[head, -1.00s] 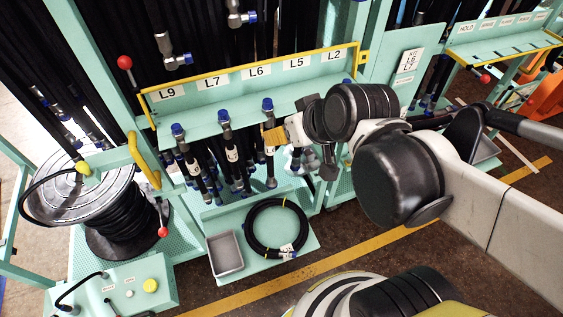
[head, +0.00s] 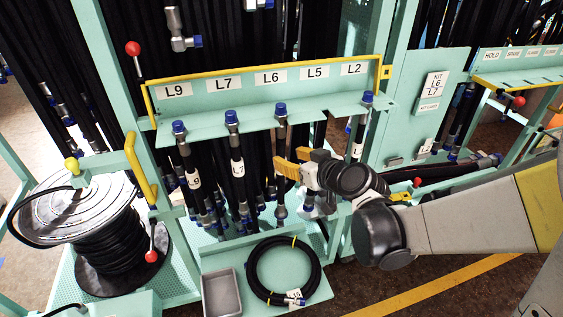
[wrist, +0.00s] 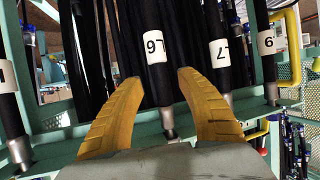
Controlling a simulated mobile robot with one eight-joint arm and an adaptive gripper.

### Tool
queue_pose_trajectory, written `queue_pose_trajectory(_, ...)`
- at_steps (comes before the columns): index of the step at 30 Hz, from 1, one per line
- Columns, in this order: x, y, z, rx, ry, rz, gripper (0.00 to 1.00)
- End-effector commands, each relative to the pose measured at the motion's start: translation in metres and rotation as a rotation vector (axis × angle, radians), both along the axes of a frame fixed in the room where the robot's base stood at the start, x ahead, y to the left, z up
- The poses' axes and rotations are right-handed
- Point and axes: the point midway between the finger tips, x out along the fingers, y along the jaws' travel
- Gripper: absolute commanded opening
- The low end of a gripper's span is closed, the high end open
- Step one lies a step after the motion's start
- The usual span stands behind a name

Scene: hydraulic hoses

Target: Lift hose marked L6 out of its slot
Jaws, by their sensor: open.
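The hose marked L6 (head: 281,128) hangs upright, with its blue-capped end in the rack shelf under the L6 label (head: 270,77). In the wrist view its white L6 tag (wrist: 155,46) and black body show between my two yellow fingers, lined up with the gap. My gripper (head: 288,161) is beside this hose, below the shelf, coming from the right. In the wrist view my gripper (wrist: 160,82) is open, with a finger on either side of the hose's line. I cannot tell how deep the hose sits between them. The fingers partly hide the hose in the head view.
Hose L7 (head: 237,150) and hose L9 (head: 187,155) hang to the left; another capped hose (head: 360,125) hangs under L2. The L5 place looks empty. A coiled hose (head: 262,275) and grey tray (head: 221,293) lie below. A hose reel (head: 75,210) stands left.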

Motion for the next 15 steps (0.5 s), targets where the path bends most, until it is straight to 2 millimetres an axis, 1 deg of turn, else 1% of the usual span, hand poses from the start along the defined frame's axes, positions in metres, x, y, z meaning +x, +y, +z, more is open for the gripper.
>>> queue_pose_trajectory(5,0.012,0.007,-0.005,0.0,0.0,0.0,0.44)
queue_pose_trajectory(9,0.031,0.018,-0.013,0.0,0.0,0.001,0.44)
queue_pose_trajectory(12,0.041,0.024,-0.017,-0.001,0.001,0.0,0.44)
queue_pose_trajectory(15,0.044,0.025,-0.017,0.0,0.001,-0.001,0.44)
